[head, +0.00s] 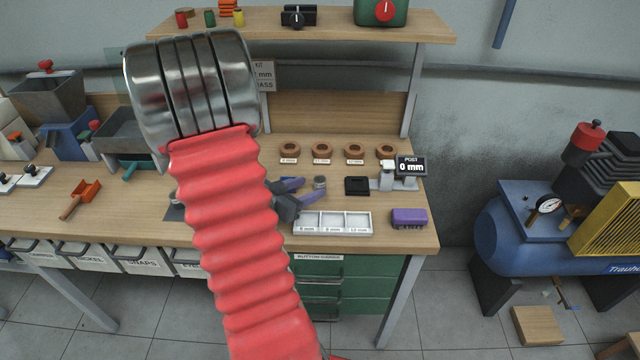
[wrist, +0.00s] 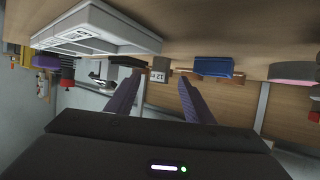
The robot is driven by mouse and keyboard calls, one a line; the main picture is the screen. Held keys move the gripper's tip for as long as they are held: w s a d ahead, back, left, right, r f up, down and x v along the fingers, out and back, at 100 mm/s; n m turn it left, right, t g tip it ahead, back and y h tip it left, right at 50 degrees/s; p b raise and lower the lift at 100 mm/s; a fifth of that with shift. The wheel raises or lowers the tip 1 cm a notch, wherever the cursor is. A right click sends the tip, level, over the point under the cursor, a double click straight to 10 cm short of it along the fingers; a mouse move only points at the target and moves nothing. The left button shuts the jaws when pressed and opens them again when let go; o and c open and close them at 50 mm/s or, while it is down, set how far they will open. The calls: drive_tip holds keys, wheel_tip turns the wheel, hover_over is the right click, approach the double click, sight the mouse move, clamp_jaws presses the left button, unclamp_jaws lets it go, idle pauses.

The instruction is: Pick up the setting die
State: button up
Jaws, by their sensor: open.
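A small grey metal cylinder (head: 320,182), which looks like the setting die, stands on the wooden bench behind the white tray. My gripper (head: 312,187) is open, with its purple fingers pointing right. The cylinder is at the fingertips, and I cannot tell whether they touch it. In the wrist view my gripper (wrist: 160,80) has a finger on each side of a small pale thing marked 12 (wrist: 159,75). I cannot tell for sure whether this is the same cylinder.
The white three-compartment tray (head: 333,222) lies in front of the fingers. A black block (head: 357,186), a post gauge (head: 398,178) and a purple block (head: 409,218) stand to the right. Brown rings (head: 322,149) line the back. Bare wood lies between.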

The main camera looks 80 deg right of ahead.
sight(315, 185)
drive_tip(key=shift+s+d+f, duration=0.2)
drive_tip(key=shift+d, duration=0.2)
drive_tip(key=shift+d, duration=0.1)
drive_tip(key=shift+x, duration=2.5)
drive_tip(key=shift+c, duration=0.5)
clamp_jaws()
